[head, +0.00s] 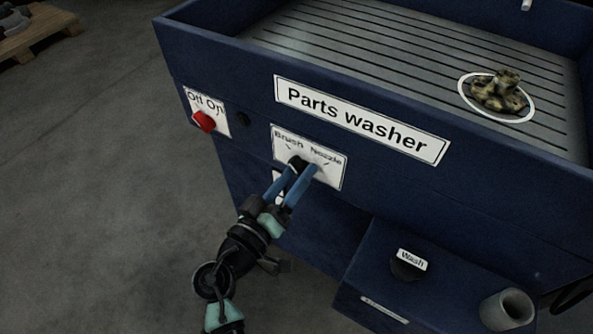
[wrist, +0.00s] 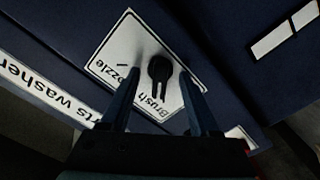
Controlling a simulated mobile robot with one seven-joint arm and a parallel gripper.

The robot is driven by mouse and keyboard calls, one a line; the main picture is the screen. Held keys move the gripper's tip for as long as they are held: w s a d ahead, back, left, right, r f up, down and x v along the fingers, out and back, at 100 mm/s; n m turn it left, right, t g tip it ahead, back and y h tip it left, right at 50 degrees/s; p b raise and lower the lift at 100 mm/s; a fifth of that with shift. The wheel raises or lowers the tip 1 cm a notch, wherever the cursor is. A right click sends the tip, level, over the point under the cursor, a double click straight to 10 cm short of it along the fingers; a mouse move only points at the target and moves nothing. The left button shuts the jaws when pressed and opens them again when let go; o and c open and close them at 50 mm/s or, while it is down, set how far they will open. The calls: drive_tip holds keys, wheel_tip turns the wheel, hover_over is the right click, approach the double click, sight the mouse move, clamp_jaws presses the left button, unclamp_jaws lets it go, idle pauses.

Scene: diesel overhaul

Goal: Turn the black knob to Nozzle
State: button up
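The black knob (wrist: 160,69) sits on a white plate (wrist: 137,49) lettered Brush and Nozzle on the blue parts washer. In the wrist view its narrow end appears to point toward the word Brush. In the head view the knob (head: 296,161) is partly hidden by my fingers, and the plate (head: 333,172) is on the front panel. My gripper (head: 302,170) has its two blue fingers in front of the plate. In the wrist view my gripper (wrist: 158,83) is open, one finger on each side of the knob, with visible gaps. I cannot tell whether the tips reach its depth.
A red switch (head: 204,121) on an Off On plate is left of the knob. A Wash control (head: 407,268) and a grey cylinder (head: 507,309) are at lower right. A mottled part (head: 498,93) lies inside a white ring on the slatted top. Open floor is at left.

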drive_tip(key=c, duration=0.9)
drive_tip(key=m+b, duration=0.1)
drive_tip(key=b, duration=0.2)
drive_tip(key=shift+f, duration=0.4)
drive_tip(key=m+b, duration=0.5)
drive_tip(key=b, duration=0.1)
drive_tip(key=m+b, duration=0.5)
drive_tip(key=b, duration=0.1)
drive_tip(key=m+b, duration=0.5)
drive_tip(key=b, duration=0.2)
drive_tip(key=shift+s+d+r, duration=0.15)
drive_tip(key=shift+r, duration=0.15)
drive_tip(key=o, duration=1.6)
drive_tip(key=shift+r, duration=0.1)
